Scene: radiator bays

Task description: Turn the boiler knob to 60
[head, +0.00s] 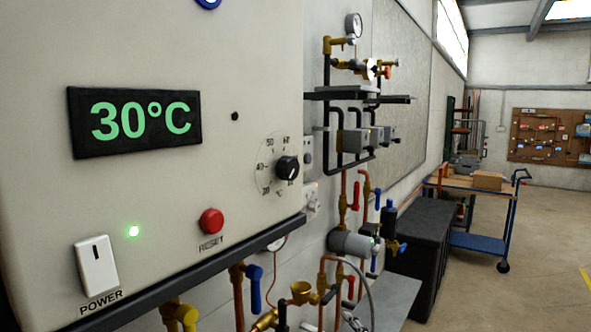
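The boiler panel (150,40) fills the left half of the head view, close to me. Its black knob (287,168) sits at the panel's right side, on a printed dial with marks including 30, 50 and 60. Which mark the knob points to is too small to tell. The display (135,121) reads 30°C in green. Below it are a red RESET button (210,221), a lit green light (133,231) and a white POWER switch (96,265). Neither of my grippers shows in the head view.
A dark rail (190,278) runs along the panel's lower edge. Pipes with valves and a grey pump (352,243) line the wall to the right. A black chest (424,245) and a blue cart (480,243) stand further back. Floor on the right is clear.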

